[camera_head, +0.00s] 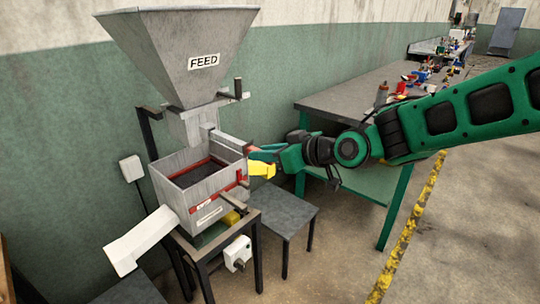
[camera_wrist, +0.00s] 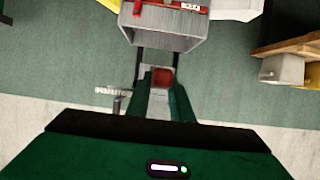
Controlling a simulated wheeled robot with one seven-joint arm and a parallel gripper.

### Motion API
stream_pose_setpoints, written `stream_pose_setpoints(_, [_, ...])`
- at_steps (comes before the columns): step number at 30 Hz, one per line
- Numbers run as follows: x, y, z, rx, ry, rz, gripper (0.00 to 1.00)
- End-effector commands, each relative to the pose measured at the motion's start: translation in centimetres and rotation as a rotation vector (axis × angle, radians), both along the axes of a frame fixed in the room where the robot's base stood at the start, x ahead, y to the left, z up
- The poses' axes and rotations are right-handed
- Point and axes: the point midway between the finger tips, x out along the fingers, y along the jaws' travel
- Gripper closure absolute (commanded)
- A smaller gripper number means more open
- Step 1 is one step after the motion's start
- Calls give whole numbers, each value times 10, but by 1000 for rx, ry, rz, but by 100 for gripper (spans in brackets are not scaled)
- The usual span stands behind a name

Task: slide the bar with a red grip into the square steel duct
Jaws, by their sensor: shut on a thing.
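My gripper (camera_head: 262,157) is at the right side of the feed machine, its fingers shut on the red grip (camera_head: 252,149) of the bar. The red grip also shows between the green fingers in the wrist view (camera_wrist: 162,78). A grey length, apparently the bar (camera_head: 229,141), runs from the grip up and left toward the machine. The square steel duct (camera_head: 192,127) hangs under the grey hopper. The bar's far end meets the area by the duct's lower right side; I cannot tell whether it is inside.
The hopper (camera_head: 180,50) is marked FEED. A grey box (camera_head: 206,188) with dark contents and red trim stands below the duct, with a pale chute (camera_head: 140,240) at its left. A low grey table (camera_head: 285,210) and a long workbench (camera_head: 350,95) stand to the right.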

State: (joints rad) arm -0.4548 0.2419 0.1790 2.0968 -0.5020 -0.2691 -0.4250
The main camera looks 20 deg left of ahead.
Motion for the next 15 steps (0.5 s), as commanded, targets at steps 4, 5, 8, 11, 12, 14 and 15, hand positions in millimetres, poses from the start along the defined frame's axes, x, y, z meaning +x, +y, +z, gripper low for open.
stream_pose_setpoints(4, [2, 5, 1, 1, -2, 0, 100])
stream_pose_setpoints(5, [3, 6, 1, 1, -2, -1, 100])
stream_pose_setpoints(8, [4, 9, 1, 2, -2, -1, 100])
stream_pose_setpoints(11, [5, 11, 1, 3, -1, -1, 100])
stream_pose_setpoints(12, [5, 11, 1, 3, -1, -1, 100])
stream_pose_setpoints(14, [5, 11, 1, 3, -1, -1, 100])
stream_pose_setpoints(15, [5, 11, 1, 3, -1, -1, 100])
